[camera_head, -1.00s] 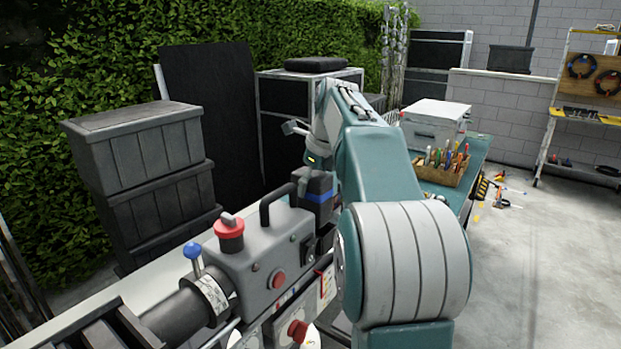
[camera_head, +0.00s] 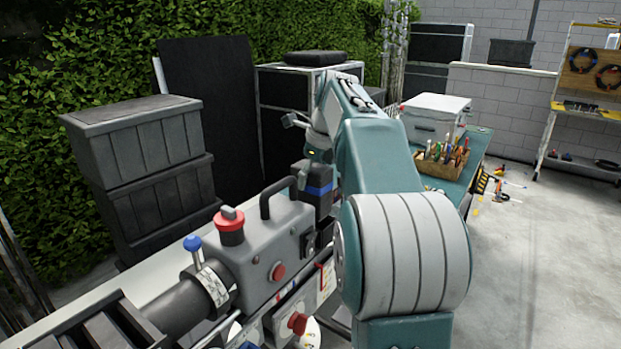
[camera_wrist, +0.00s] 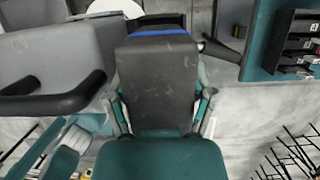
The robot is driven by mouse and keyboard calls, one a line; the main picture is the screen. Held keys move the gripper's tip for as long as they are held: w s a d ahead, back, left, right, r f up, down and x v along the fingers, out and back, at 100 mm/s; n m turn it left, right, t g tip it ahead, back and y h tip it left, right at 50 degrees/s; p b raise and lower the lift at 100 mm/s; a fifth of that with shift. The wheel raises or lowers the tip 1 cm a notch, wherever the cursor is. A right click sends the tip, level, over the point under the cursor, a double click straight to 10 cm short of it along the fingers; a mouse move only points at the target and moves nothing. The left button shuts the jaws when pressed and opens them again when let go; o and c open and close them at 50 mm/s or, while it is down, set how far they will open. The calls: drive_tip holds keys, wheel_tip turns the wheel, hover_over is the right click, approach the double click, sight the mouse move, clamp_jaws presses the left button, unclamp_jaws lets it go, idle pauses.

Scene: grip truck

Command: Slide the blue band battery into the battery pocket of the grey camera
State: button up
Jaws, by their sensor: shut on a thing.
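The blue band battery (camera_head: 316,178) is a dark block with a blue stripe, at the back end of the grey camera (camera_head: 262,246). It also shows in the wrist view (camera_wrist: 158,80), filling the middle, with its blue stripe at the far end. My gripper (camera_wrist: 160,110) is shut on it, with one finger on each side. In the head view the arm hides most of the gripper. The camera has a black top handle, a red knob and a dark lens. The battery pocket is not clearly seen, and I cannot tell whether the battery is inside it.
A teal workbench (camera_head: 478,172) on the right bears a white case (camera_head: 435,112) and a wooden tool box (camera_head: 442,165). Stacked dark crates (camera_head: 150,185) stand at the left before a hedge. Open concrete floor lies at the right.

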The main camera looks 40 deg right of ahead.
sight(321, 168)
drive_tip(key=shift+f, duration=2.75)
drive_tip(key=o, duration=1.3)
drive_tip(key=shift+c, duration=0.2)
drive_tip(key=v, duration=1.2)
drive_tip(key=shift+w, duration=0.1)
drive_tip(key=shift+f, duration=0.1)
